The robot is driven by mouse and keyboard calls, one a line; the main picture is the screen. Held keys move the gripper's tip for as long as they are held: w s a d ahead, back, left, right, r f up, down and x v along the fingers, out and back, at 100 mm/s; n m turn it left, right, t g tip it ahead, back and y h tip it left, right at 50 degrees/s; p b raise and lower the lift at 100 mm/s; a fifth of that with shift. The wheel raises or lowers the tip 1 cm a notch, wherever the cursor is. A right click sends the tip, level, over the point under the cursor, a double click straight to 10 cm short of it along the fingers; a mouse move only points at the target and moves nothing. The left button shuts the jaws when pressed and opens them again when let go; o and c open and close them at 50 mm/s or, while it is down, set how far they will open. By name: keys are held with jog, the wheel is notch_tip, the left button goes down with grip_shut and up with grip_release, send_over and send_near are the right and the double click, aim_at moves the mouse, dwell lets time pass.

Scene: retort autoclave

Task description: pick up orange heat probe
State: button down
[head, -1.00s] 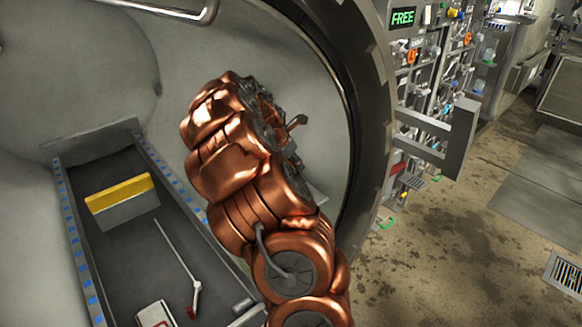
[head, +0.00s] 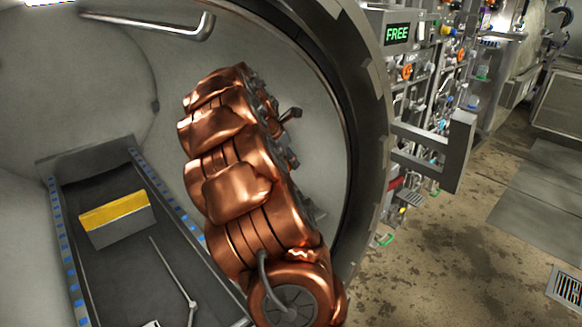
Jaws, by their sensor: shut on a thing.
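I cannot make out an orange heat probe in the head view. My copper arm rises from the bottom middle into the round chamber, and its far end hides whatever lies behind it. My gripper and anything in it cannot be made out. A small dark bracket-like piece sticks out to the right of the arm, and I cannot tell what it belongs to. A thin pale rod (head: 172,267) with a bend near its lower end lies in the tray at the lower left; I cannot tell what it is.
The dark tray (head: 92,183) has blue-marked side rails. A grey block with a yellow top (head: 115,212) sits in it. The chamber's dark round rim (head: 372,120) stands right of my arm. A control panel with a green FREE sign (head: 397,34) is beyond; bare floor lies right.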

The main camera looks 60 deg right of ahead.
jog(key=w+a+b, duration=0.1)
jog(key=w+a, duration=0.1)
jog(key=a, duration=0.6)
jog(key=w+a+b, duration=0.2)
jog(key=a, duration=0.6)
jog(key=shift+w+a, duration=0.2)
jog(key=shift+w, duration=0.05)
notch_tip(320, 180, up, 7)
jog(key=p, duration=0.5)
jog(key=shift+p, duration=0.3)
